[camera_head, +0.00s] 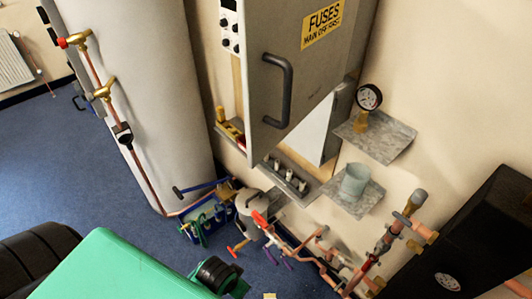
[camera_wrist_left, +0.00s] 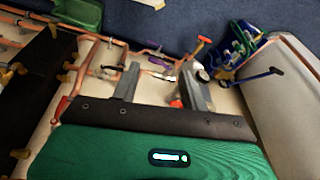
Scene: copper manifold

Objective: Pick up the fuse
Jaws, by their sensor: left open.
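The fuse box has its grey door (camera_head: 295,85) swung open, with a dark handle and a yellow "FUSES MAIN OFF FIRST" label. Below the door, several small pale cylinders (camera_head: 289,176), which look like fuses, stand in a row on a grey rack (camera_head: 270,166). I cannot tell which one is the task's fuse. My left gripper (camera_wrist_left: 160,70) is open and empty in the left wrist view, its fingers over copper pipework; no fuse shows clearly between them. My right gripper is not in view.
A white cylinder tank (camera_head: 150,90) stands left. Small shelves hold a pressure gauge (camera_head: 369,97) and a grey cup (camera_head: 355,182). Copper pipes (camera_head: 385,240) and a dark box (camera_head: 475,235) are at right. A blue tool tote (camera_head: 207,221) sits on the floor. Blue carpet (camera_head: 50,150) is open at left.

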